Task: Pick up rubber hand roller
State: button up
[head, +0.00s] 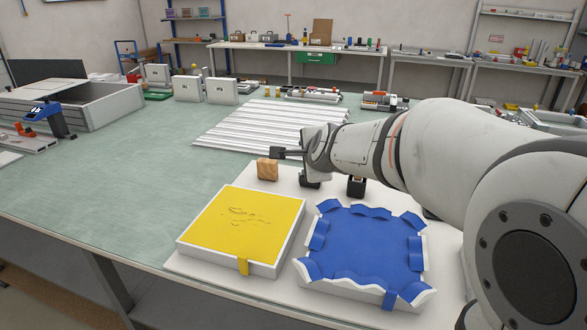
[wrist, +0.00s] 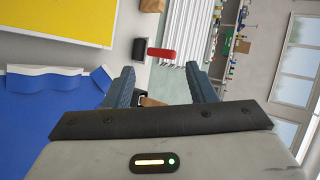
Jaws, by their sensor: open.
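Two dark tools lie on the white board behind the trays, and I cannot tell for sure which is the rubber hand roller. One has a black head (head: 356,187) and a tan wooden part; in the wrist view its black end (wrist: 140,98) shows between my fingers, partly hidden by the gripper body. The other is a black block (head: 309,182) with a red handle (wrist: 162,53), beyond my fingertips in the wrist view. My gripper (wrist: 165,76) is open and empty. In the head view my gripper (head: 288,153) is above the board near the black block.
A wooden block (head: 267,169) stands left of the tools. In front are a yellow-covered panel (head: 235,222) and a blue-lined tray (head: 365,250) with raised, wavy edges. Silver metal profiles (head: 260,127) lie behind. The green tabletop (head: 130,180) at left is clear.

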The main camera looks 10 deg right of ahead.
jog(key=w+d+f+m+t+h+b, duration=0.2)
jog(key=w+f+m+t+h+b, duration=0.15)
jog(key=w+f+m+b, duration=0.55)
jog(key=w+d+f+m+t+h+b, duration=0.1)
jog(key=w+f+m+t+h+b, duration=0.25)
jog(key=w+m, duration=0.95)
jog(key=w+d+m+g+h+p, duration=0.1)
jog(key=w+d+m+p, duration=0.1)
jog(key=w, duration=0.3)
jog(key=shift+w+d+g+h, duration=0.3)
jog(key=shift+d+g, duration=0.1)
jog(key=shift+d, duration=0.2)
jog(key=shift+r, duration=0.1)
jog(key=c, duration=1.1)
